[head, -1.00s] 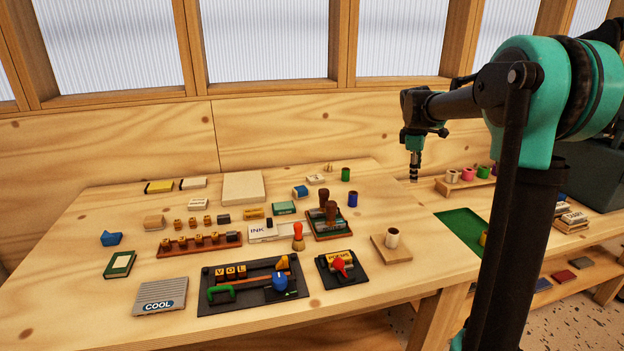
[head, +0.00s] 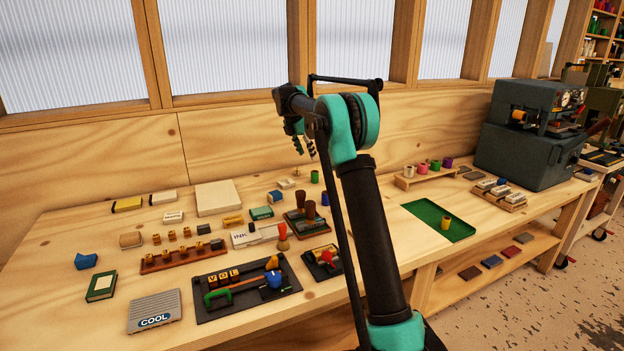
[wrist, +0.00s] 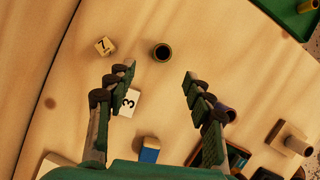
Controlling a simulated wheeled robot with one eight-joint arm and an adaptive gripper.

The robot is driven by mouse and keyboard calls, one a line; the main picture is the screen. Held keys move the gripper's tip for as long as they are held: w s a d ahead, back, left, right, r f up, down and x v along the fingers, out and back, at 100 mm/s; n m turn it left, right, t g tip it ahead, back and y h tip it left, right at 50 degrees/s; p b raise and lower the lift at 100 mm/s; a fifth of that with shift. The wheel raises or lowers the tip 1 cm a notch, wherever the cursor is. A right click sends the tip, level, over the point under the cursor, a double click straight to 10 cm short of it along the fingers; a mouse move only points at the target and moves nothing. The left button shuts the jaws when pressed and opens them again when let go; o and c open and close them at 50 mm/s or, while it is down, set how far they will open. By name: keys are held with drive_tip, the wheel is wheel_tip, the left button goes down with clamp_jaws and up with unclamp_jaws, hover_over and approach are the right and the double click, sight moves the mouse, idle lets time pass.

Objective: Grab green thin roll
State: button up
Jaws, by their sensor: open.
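A small green roll (head: 314,177) stands upright near the back of the workbench, below my gripper (head: 304,154) in the head view. In the wrist view a dark greenish roll (wrist: 162,52), apparently the same one, shows its open end just beyond and between my fingertips (wrist: 159,76). My gripper is open and empty, pointing down with its fingers apart on either side of that line. The height gap is hard to judge. Another green roll (head: 435,165) stands in the row on the wooden rack.
A blue roll (head: 324,198) stands near the green one, partly behind my right finger in the wrist view (wrist: 226,112). A "7" cube (wrist: 104,46) and a "3" tile (wrist: 130,103) lie nearby. A green tray (head: 420,211) holding a yellow roll (head: 446,222) is farther right.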

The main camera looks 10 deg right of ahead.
sight(315, 174)
drive_tip(key=x, duration=0.7)
drive_tip(key=shift+x, duration=2.6)
drive_tip(key=shift+s, duration=0.2)
drive_tip(key=c, duration=0.9)
